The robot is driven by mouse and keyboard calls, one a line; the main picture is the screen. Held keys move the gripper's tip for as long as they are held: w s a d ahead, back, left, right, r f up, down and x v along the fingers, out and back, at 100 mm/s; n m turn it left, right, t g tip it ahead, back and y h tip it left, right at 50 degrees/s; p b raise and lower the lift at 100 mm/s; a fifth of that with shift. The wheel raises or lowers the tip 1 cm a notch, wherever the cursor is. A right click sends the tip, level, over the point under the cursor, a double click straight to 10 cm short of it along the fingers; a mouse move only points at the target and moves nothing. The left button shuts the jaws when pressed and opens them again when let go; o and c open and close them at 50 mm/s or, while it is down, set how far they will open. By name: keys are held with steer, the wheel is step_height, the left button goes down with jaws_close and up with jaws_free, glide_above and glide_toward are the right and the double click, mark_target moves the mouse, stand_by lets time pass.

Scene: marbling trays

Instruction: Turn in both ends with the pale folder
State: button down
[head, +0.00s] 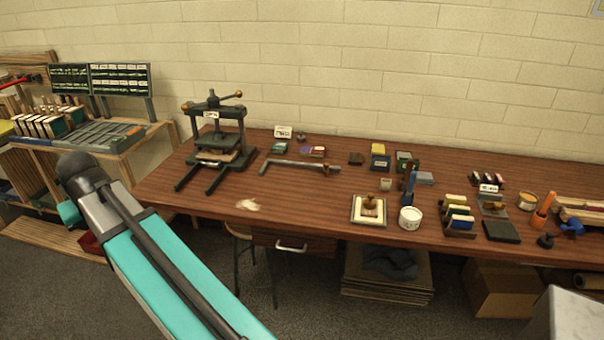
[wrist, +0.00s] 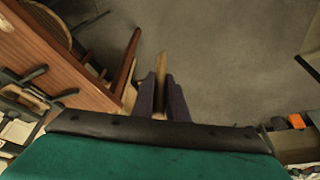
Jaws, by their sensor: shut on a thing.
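My gripper (wrist: 161,98) shows only in the wrist view, with two dark fingers shut on a slim, pale tan strip, which looks like the pale folder (wrist: 161,66). The folder points away from the wrist, over bare grey floor. In the head view, a cream-edged piece (head: 356,216) with a small brown object on it lies near the front edge of the wooden table (head: 310,199). I cannot tell whether this is the piece with the two ends. My gripper and the folder do not show in the head view.
A black press (head: 213,133) stands at the table's left. A white tub (head: 410,218), racks and small tools crowd its right half. The front middle is mostly clear, apart from a pale patch (head: 248,204). A stool and flat boards (head: 385,288) are below.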

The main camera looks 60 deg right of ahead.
steer(key=s+d+m+g+h+p, duration=0.1)
steer(key=s+d+m, duration=0.35)
steer(key=d, duration=0.85)
steer(key=s+d+f+m+g+h+p, duration=0.15)
steer(key=s+d+m, duration=0.35)
steer(key=d, duration=0.8)
steer(key=s+d+m+g+h+p, duration=0.15)
steer(key=s+d+m, duration=0.35)
steer(key=d, duration=0.8)
steer(key=s+d+m+g+y+p, duration=0.1)
steer(key=s+d+m+g, duration=0.1)
steer(key=s+d+m, duration=0.5)
steer(key=s+d+m+g+y+p, duration=0.1)
steer(key=s+d+m, duration=0.6)
steer(key=s+d, duration=0.9)
steer(key=s+g, duration=0.1)
steer(key=s, duration=0.5)
steer(key=shift+s+f+g+y+p, duration=0.15)
steer(key=shift+s+g+y+p, duration=0.15)
steer(key=shift+f, duration=0.2)
steer(key=shift+f+b, duration=0.6)
steer(key=shift+f, duration=0.45)
steer(key=shift+f+b, duration=1.2)
steer(key=shift+f, duration=1)
steer(key=shift+s+d, duration=0.1)
steer(key=shift+s, duration=0.25)
